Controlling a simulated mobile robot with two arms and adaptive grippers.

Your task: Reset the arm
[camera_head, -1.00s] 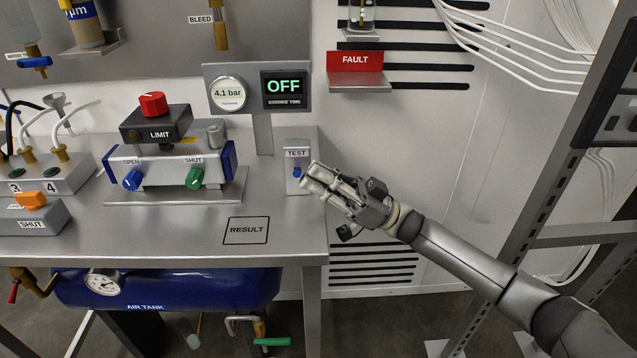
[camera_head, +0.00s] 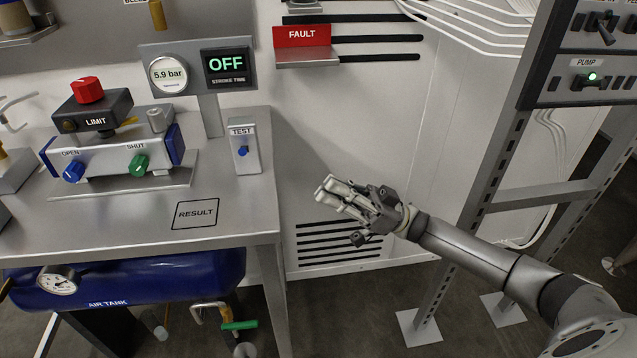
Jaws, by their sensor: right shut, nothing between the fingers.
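My right gripper (camera_head: 333,192) is in the middle of the head view, with its arm coming in from the lower right. Its fingers are shut and empty and point to the left. It hangs in free air to the right of the steel bench (camera_head: 110,222), apart from the bench edge. The TEST switch box (camera_head: 243,146) with a blue toggle stands on the bench, up and left of the gripper. My left gripper is not in view.
The bench carries a LIMIT valve unit (camera_head: 115,155), a gauge (camera_head: 168,75) reading 5.9 bar and a display (camera_head: 227,66) reading OFF. A red FAULT tray (camera_head: 302,38) is on the wall. A metal rack (camera_head: 492,150) with a PUMP panel (camera_head: 590,80) stands at right.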

